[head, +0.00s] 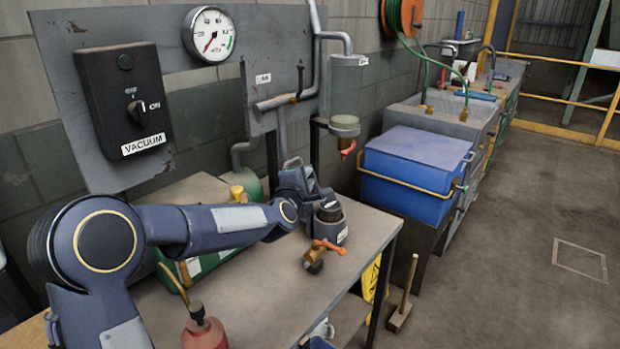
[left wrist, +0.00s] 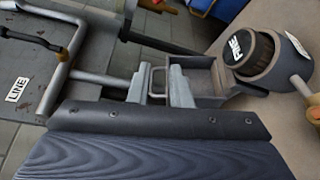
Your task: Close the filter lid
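The filter (head: 340,232) stands on the bench, a grey round body with a black ribbed element (left wrist: 249,48) marked in white showing uncovered in its top. A grey box-like part (left wrist: 208,76) adjoins the body and looks like the raised lid, though its hinge is not clear. A thin loop handle (left wrist: 157,82) shows on its side away from the body. My left gripper (left wrist: 160,87) is open, with one finger on each side of the handle; contact cannot be told. In the head view my left gripper (head: 297,184) is just behind and left of the filter, partly merging with the grey part.
A brass valve with an orange handle (head: 328,246) lies in front of the filter. A clear cylinder (head: 346,88) and pipes hang behind it. A red oil can (head: 204,332) stands at the near left. The front bench top (head: 275,300) has free room.

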